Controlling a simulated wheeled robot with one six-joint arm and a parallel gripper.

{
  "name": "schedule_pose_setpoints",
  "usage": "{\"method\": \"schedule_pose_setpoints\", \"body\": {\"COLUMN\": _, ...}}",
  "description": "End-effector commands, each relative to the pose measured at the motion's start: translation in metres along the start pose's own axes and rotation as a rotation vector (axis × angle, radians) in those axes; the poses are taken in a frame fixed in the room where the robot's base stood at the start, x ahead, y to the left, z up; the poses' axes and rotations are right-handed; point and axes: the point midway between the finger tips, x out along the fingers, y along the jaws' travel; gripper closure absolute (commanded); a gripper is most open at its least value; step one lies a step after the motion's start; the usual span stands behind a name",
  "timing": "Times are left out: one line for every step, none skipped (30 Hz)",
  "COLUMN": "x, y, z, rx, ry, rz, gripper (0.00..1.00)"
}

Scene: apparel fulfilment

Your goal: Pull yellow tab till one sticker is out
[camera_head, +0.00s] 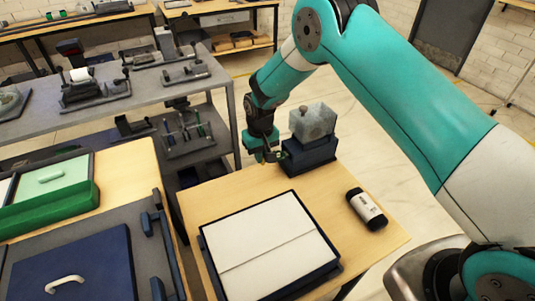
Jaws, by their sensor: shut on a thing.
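A dark blue sticker dispenser (309,157) with a cloudy, see-through box (312,122) on top stands at the back edge of the wooden table. My gripper (268,156) is at the left side of the dispenser's base, pointing down. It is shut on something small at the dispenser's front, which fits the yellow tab. The tab itself is mostly hidden by the fingers and too small to make out clearly. I cannot see a sticker hanging out.
A white board in a dark tray (270,246) fills the table's front. A black and white cylinder (367,209) lies at right. A green tray (50,204) and a blue panel (75,265) are at left.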

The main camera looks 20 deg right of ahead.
Motion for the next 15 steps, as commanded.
{"method": "schedule_pose_setpoints", "body": {"x": -0.0006, "y": 0.0001, "z": -0.0001, "rx": 0.000, "ry": 0.000, "rz": 0.000, "gripper": 1.00}}
{"method": "schedule_pose_setpoints", "body": {"x": -0.0006, "y": 0.0002, "z": -0.0001, "rx": 0.000, "ry": 0.000, "rz": 0.000, "gripper": 1.00}}
{"method": "schedule_pose_setpoints", "body": {"x": -0.0006, "y": 0.0002, "z": -0.0001, "rx": 0.000, "ry": 0.000, "rz": 0.000, "gripper": 1.00}}
{"method": "schedule_pose_setpoints", "body": {"x": -0.0006, "y": 0.0003, "z": -0.0001, "rx": 0.000, "ry": 0.000, "rz": 0.000, "gripper": 1.00}}
{"method": "schedule_pose_setpoints", "body": {"x": -0.0006, "y": 0.0003, "z": -0.0001, "rx": 0.000, "ry": 0.000, "rz": 0.000, "gripper": 0.87}}
{"method": "schedule_pose_setpoints", "body": {"x": -0.0006, "y": 0.0003, "z": -0.0001, "rx": 0.000, "ry": 0.000, "rz": 0.000, "gripper": 0.78}}
{"method": "schedule_pose_setpoints", "body": {"x": -0.0006, "y": 0.0004, "z": -0.0002, "rx": 0.000, "ry": 0.000, "rz": 0.000, "gripper": 0.71}}
{"method": "schedule_pose_setpoints", "body": {"x": -0.0006, "y": 0.0004, "z": -0.0001, "rx": 0.000, "ry": 0.000, "rz": 0.000, "gripper": 0.66}}
{"method": "schedule_pose_setpoints", "body": {"x": -0.0006, "y": 0.0005, "z": -0.0002, "rx": 0.000, "ry": 0.000, "rz": 0.000, "gripper": 0.66}}
{"method": "schedule_pose_setpoints", "body": {"x": -0.0005, "y": 0.0005, "z": -0.0002, "rx": 0.000, "ry": 0.000, "rz": 0.000, "gripper": 0.66}}
{"method": "schedule_pose_setpoints", "body": {"x": -0.0005, "y": 0.0005, "z": -0.0002, "rx": 0.000, "ry": 0.000, "rz": 0.000, "gripper": 0.66}}
{"method": "schedule_pose_setpoints", "body": {"x": -0.0004, "y": 0.0006, "z": -0.0002, "rx": 0.000, "ry": 0.000, "rz": 0.000, "gripper": 0.66}}
{"method": "schedule_pose_setpoints", "body": {"x": -0.0004, "y": 0.0006, "z": -0.0001, "rx": 0.000, "ry": 0.000, "rz": 0.000, "gripper": 0.66}}
{"method": "schedule_pose_setpoints", "body": {"x": -0.0004, "y": 0.0006, "z": -0.0001, "rx": 0.000, "ry": 0.000, "rz": 0.000, "gripper": 0.66}}
{"method": "schedule_pose_setpoints", "body": {"x": -0.0004, "y": 0.0006, "z": -0.0001, "rx": 0.000, "ry": 0.000, "rz": 0.000, "gripper": 0.66}}
